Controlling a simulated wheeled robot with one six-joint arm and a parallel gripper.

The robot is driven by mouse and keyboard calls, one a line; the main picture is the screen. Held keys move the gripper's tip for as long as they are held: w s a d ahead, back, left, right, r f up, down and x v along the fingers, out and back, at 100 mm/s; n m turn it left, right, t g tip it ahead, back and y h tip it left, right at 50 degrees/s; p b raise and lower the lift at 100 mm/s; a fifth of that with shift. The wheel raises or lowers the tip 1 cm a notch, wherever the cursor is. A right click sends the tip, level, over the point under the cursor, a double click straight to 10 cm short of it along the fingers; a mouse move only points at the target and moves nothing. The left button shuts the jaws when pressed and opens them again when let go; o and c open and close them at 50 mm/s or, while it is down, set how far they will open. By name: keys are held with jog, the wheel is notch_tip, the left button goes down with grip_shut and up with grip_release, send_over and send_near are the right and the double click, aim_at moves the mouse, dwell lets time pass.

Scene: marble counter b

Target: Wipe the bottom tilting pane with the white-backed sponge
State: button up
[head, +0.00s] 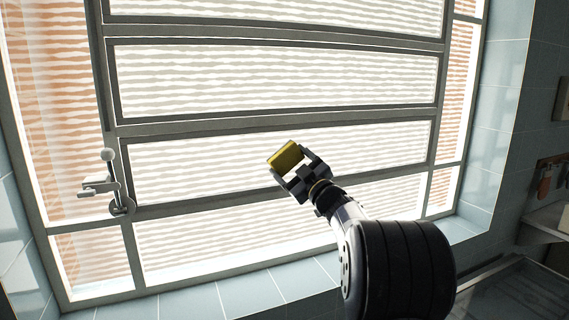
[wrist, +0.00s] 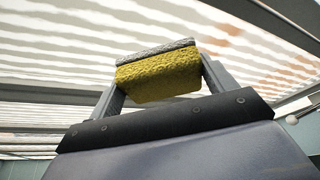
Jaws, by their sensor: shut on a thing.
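My gripper (head: 294,173) is shut on a sponge (head: 286,155), its fingers on two opposite sides. In the wrist view the sponge (wrist: 158,80) shows a rough yellow body and a whitish-grey backing along its far upper edge. In the head view the sponge overlaps the lowest dark-framed pane (head: 200,162), near its middle. This pane looks like the bottom tilting pane, with bright wavy stripes showing through. I cannot tell whether the sponge touches the glass or stands off it.
Two more dark-framed panes (head: 270,78) lie above, and a plain strip of glass (head: 220,240) below. A metal crank handle (head: 118,190) stands out at the left of the frame. Blue tiles line the right wall (head: 497,120). Utensils (head: 547,178) hang at the far right.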

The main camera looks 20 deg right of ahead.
jog(key=shift+d, duration=0.75)
jog(key=shift+a+f, duration=0.1)
jog(key=shift+a, duration=0.3)
jog(key=shift+a+b, duration=3.85)
jog(key=shift+a, duration=4.5)
jog(key=s+b, duration=0.1)
jog(key=s, duration=0.5)
jog(key=shift+s+d, duration=0.1)
jog(key=s, duration=0.2)
jog(key=shift+s, duration=0.4)
